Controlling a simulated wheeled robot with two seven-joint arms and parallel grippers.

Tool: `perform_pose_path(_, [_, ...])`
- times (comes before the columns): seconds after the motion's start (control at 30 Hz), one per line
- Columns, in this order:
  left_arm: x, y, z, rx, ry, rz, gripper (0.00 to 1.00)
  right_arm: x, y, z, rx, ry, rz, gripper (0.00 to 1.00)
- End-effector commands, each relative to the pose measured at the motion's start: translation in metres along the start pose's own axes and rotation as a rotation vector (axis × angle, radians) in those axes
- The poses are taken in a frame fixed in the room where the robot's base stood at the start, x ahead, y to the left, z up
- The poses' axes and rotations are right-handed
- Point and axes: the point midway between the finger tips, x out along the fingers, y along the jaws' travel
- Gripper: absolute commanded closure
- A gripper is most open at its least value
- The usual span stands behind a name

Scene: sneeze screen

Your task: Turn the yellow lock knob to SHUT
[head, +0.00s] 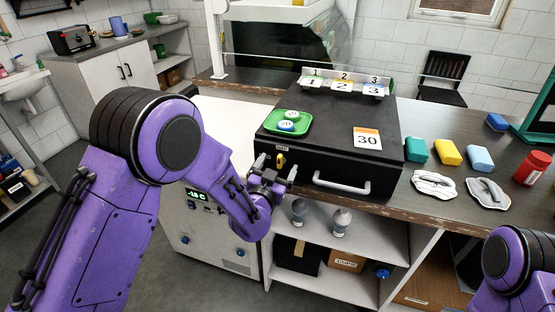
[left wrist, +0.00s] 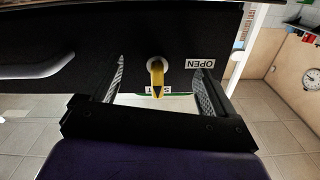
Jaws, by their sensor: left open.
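The yellow lock knob (head: 281,160) is on the front of a black case (head: 330,172), left of its handle. In the left wrist view the knob (left wrist: 157,75) lies between my fingers, with no clear contact. Its dark arrow tip points down there, over a white label that it partly hides; the visible letters look like SHUT. An upside-down OPEN label (left wrist: 200,64) is to the right, partly behind a finger. My left gripper (head: 277,168) is open around the knob. My right gripper is out of view; only part of my right arm shows.
The silver case handle (head: 341,184) is close to my left gripper's right. A green tray (head: 288,122) and a 30 card (head: 367,139) lie on the lid. Bottles (head: 341,220) stand on the shelf below.

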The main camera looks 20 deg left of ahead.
Motion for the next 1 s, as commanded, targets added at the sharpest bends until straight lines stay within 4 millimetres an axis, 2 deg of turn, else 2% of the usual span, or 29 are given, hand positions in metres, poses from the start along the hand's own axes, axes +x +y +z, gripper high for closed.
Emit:
perform_pose_path(0.17, [-0.004,0.001,0.0,-0.001,-0.001,0.002,0.11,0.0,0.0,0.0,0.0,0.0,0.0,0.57])
perform_pose_path(0.7, [-0.055,0.001,0.0,-0.001,-0.001,0.003,0.11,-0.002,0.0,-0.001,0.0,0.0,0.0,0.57])
perform_pose_path(1.0, [-0.061,0.001,0.001,-0.003,-0.001,0.002,0.11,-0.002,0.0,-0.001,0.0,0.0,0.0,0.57])
